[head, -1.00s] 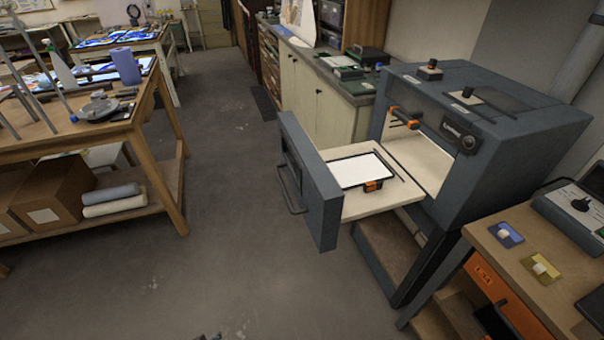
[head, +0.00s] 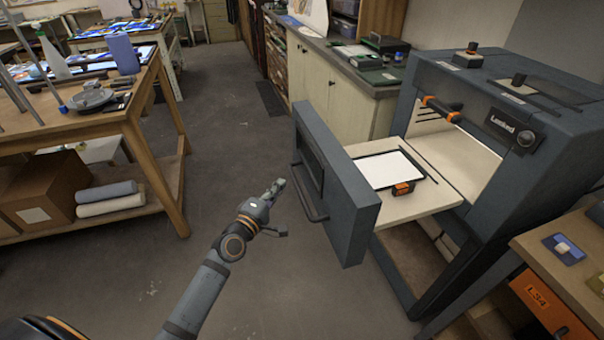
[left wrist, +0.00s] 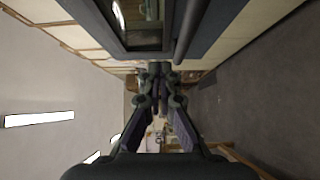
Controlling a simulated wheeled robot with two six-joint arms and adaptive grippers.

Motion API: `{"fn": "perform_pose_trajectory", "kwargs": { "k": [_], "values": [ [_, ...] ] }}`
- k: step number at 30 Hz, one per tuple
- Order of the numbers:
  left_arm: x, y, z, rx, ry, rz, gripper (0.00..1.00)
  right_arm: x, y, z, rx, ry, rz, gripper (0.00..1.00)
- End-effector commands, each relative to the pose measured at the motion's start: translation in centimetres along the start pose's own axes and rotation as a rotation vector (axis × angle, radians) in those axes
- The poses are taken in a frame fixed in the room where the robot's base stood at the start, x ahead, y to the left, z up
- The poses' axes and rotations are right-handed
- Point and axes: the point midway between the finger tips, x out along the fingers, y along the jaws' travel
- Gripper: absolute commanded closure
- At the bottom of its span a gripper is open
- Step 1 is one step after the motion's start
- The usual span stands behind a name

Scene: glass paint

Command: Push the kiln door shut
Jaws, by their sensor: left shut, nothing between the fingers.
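The kiln (head: 560,125) stands at the right with its dark grey door (head: 352,215) pulled out toward the left, clear of the opening. A pale shelf (head: 430,201) extends between door and kiln, carrying a white sheet (head: 392,169) and a small orange-black block (head: 403,189). The door has a bar handle (head: 303,195) and dark window on its outer face. My left gripper (head: 276,188) is shut and empty, just left of the handle and apparently apart from it. In the left wrist view, the door (left wrist: 108,12) is at the top, beyond the shut fingers (left wrist: 160,82). My right gripper is not in view.
A wooden workbench (head: 95,120) stands at the left with boxes and rolls below. A cabinet (head: 325,95) is behind the kiln door. A table with an orange drawer (head: 550,308) is at the lower right. The floor (head: 225,130) between is clear.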

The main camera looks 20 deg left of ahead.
Motion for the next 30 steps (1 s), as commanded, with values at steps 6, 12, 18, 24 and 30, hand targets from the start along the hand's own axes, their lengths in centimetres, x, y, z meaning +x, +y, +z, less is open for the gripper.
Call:
{"fn": "perform_pose_trajectory", "kwargs": {
  "k": [6,12,18,24,30],
  "values": [
    [4.9,0.0,0.0,-0.001,0.001,0.002,1.00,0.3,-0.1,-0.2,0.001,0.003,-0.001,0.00],
    [7.5,0.1,1.8,-0.001,-0.001,0.000,1.00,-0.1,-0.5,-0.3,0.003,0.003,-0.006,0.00],
    [8.4,0.0,2.8,0.002,-0.001,-0.001,1.00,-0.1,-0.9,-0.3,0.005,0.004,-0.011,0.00],
    [8.5,-0.1,2.9,0.003,-0.001,-0.001,1.00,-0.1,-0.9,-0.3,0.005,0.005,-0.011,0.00],
    [8.5,-0.1,2.8,0.003,0.000,-0.001,1.00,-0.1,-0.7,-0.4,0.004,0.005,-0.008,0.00]
  ]
}}
